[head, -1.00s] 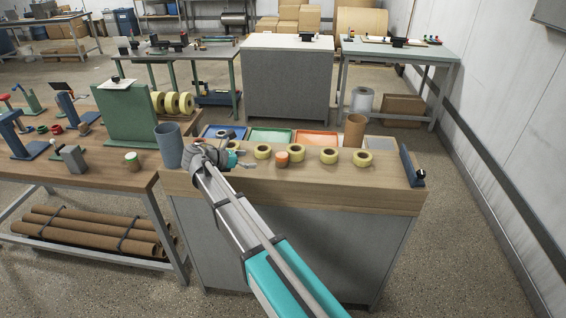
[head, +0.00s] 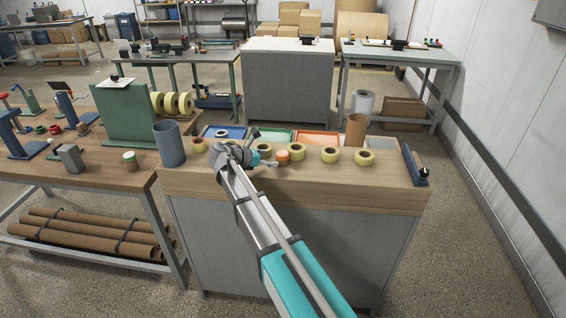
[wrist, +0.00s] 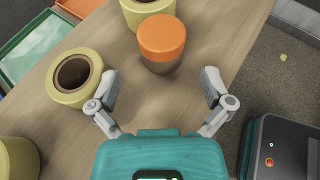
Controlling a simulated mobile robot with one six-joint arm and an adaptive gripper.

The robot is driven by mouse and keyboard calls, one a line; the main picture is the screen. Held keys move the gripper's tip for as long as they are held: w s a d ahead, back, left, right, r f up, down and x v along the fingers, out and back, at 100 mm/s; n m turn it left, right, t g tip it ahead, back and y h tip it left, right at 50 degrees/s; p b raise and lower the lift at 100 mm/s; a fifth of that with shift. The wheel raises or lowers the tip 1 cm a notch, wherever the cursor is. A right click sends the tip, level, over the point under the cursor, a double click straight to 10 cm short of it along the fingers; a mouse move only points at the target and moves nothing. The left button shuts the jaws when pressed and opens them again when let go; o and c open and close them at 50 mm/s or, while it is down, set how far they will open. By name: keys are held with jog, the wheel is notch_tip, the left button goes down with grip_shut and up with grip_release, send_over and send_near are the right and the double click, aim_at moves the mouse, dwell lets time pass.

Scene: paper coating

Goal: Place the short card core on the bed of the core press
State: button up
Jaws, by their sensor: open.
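In the head view my gripper (head: 268,161) is left of that piece. Blue upright stands (head: 20,140) are on the left table; I cannot tell which is the core press.
Yellow rolls (wrist: 75,76) stand close to the orange-topped piece. A grey-blue cylinder (head: 170,144) and a taller brown tube (head: 355,130) stand on the bench. Coloured trays (head: 318,138) lie along its back.

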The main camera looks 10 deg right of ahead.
aim_at(285, 152)
jog(key=shift+d, duration=0.1)
jog(key=shift+b+x, duration=0.9)
jog(key=shift+x, duration=1.65)
jog(key=shift+s+r, duration=0.1)
jog(key=c, duration=1.1)
jog(key=shift+r, duration=0.1)
jog(key=shift+c, duration=0.2)
notch_tip(285, 152, up, 2)
jog(key=p, duration=0.2)
jog(key=shift+r+p, duration=0.25)
jog(key=shift+p, duration=0.15)
jog(key=s+r+p, duration=1)
jog(key=s, duration=0.4)
jog(key=shift+d, duration=0.35)
